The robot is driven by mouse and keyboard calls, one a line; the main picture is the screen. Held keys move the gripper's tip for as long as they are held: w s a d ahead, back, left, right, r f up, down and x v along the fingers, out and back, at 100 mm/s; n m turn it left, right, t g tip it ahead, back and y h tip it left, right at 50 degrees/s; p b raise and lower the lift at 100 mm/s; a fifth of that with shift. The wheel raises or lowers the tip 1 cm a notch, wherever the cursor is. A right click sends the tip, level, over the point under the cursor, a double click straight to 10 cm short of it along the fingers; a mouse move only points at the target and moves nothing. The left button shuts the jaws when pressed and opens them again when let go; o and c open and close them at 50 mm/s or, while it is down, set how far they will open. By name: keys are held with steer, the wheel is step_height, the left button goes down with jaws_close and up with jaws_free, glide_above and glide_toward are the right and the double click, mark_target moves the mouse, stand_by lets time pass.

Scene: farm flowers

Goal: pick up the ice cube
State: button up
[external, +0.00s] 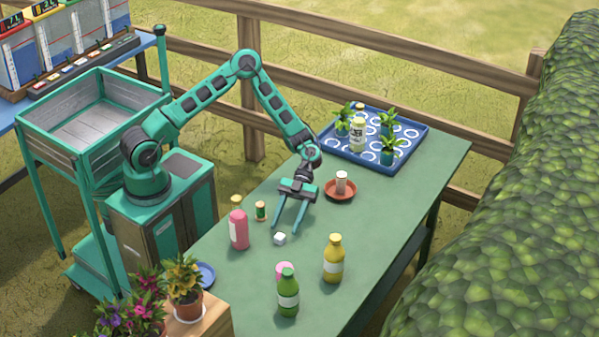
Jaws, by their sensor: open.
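The ice cube (279,239) is a small white cube on the green table, left of the middle of the tabletop. My gripper (285,231) is open, with two long green fingers pointing down. Nothing shows between the fingers. I cannot tell how high the fingertips are above the table.
A pink bottle (238,229) and a small green jar (260,211) stand left of the cube. A yellow bottle (333,258), a green bottle (288,293) and a pink round thing (285,271) are nearer. A red-brown saucer (340,196) and blue tray (424,142) lie beyond.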

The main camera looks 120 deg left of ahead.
mark_target(282, 234)
steer(key=shift+x, duration=1.95)
steer(key=shift+s, duration=0.1)
steer(key=c, duration=1.2)
steer(key=shift+o, duration=0.2)
